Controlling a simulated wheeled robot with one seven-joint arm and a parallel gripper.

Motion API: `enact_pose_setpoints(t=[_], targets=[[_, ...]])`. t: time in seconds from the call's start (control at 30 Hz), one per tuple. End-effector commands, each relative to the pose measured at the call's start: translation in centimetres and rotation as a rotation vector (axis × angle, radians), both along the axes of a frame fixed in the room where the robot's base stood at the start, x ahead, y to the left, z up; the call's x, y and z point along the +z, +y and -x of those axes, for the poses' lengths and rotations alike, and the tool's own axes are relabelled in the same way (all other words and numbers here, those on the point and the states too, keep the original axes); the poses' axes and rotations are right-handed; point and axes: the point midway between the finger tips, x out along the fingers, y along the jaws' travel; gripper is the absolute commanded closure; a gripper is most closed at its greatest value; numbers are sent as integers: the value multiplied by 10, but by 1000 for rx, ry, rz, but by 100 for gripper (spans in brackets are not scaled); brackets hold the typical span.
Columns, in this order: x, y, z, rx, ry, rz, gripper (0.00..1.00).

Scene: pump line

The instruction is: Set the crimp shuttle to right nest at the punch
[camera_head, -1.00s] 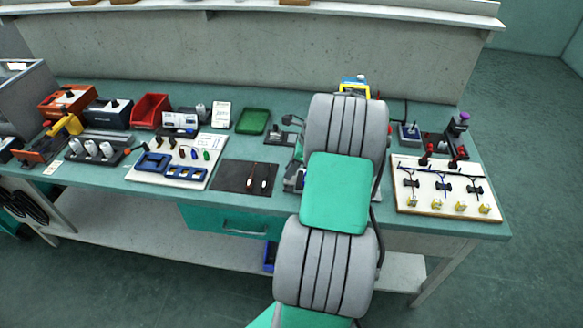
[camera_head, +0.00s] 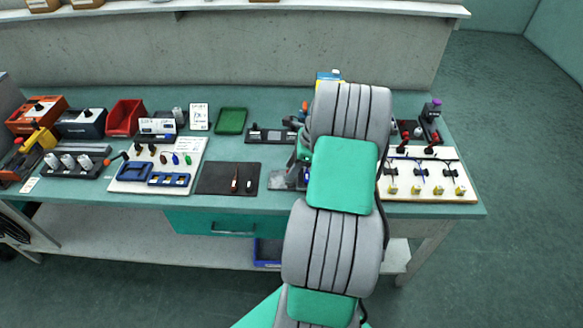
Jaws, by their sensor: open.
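A dark low strip with light marks and a small knob (camera_head: 268,135) lies at the back of the bench, just left of my arm; it may be the shuttle's track, but I cannot tell for sure. A grey metal device (camera_head: 283,178), possibly the punch, stands in front of it, mostly hidden by my arm. I cannot make out the crimp shuttle or the right nest. My gripper is hidden behind my own arm links.
A black mat (camera_head: 228,178) with small tools lies left of the grey device. A green tray (camera_head: 231,121) and a red bin (camera_head: 126,117) stand behind. A white board (camera_head: 455,180) with yellow pieces lies right of my arm. A blue-yellow device (camera_head: 327,77) stands at the back.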

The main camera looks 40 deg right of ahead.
Motion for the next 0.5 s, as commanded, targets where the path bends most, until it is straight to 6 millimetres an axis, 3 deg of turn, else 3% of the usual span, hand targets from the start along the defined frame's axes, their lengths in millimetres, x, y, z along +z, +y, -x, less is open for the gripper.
enact_pose_setpoints(t=[0.27, 0.5], targets=[[8, -3, 1, -2, -3, 3, 59], [52, -17, 14, -2, -2, 3, 59]])
